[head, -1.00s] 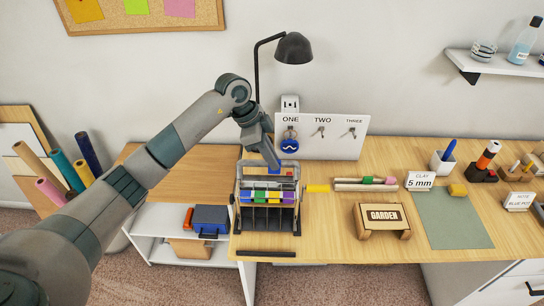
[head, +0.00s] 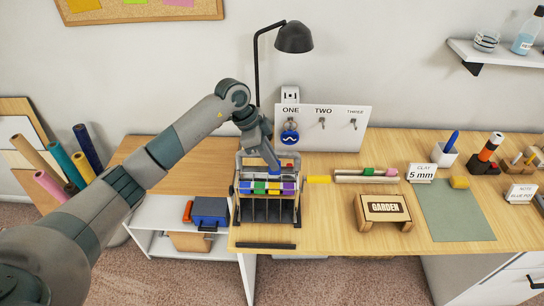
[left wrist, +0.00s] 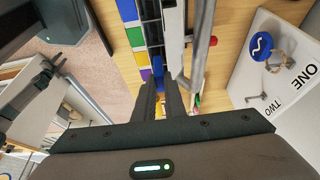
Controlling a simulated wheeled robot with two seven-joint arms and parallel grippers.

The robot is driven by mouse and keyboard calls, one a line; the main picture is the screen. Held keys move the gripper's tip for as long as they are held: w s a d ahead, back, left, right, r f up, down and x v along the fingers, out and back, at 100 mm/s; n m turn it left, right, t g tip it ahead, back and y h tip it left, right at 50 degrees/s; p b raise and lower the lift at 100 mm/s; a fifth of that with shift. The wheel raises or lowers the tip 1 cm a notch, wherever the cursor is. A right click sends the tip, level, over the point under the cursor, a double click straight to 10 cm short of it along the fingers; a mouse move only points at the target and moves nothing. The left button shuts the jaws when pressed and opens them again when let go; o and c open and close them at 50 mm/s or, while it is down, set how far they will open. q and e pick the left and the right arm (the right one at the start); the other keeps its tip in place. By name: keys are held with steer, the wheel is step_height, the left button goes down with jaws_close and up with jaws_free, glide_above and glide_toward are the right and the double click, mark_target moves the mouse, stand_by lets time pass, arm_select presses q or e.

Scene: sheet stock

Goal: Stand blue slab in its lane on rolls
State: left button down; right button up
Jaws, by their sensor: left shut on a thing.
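My left gripper (head: 275,170) is over the back part of a wire-framed rack (head: 270,212), fingers pointing down. In the left wrist view its fingers (left wrist: 160,88) are closed on a small blue piece, the blue slab (left wrist: 158,70), mostly hidden between them. The slab is beside the rack's row of dark rolls (left wrist: 153,30); I cannot tell whether it touches them.
A key board (head: 340,140) stands behind the rack. A yellow piece (head: 318,180) and a wooden holder with rolls (head: 365,176) lie to the right, near a GARDEN stand (head: 384,208). A black bar (head: 265,245) lies at the front edge. A lamp (head: 294,38) rises behind.

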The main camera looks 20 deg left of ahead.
steer(key=shift+d, duration=0.15)
arm_select(q)
steer(key=shift+f, duration=0.65)
arm_select(e)
steer(key=shift+d+f, duration=0.2)
steer(key=shift+f, duration=0.05)
arm_select(q)
steer(key=shift+f+b, duration=0.2)
steer(key=shift+b, duration=0.1)
steer(key=shift+f+b, duration=0.45)
steer(key=shift+f, duration=0.6)
arm_select(e)
steer(key=shift+a+f, duration=0.3)
steer(key=shift+f, duration=0.2)
arm_select(q)
steer(key=c, duration=1.7)
jaws_free()
steer(key=shift+c, duration=0.2)
steer(key=o, duration=0.5)
arm_select(e)
steer(key=shift+d, duration=0.25)
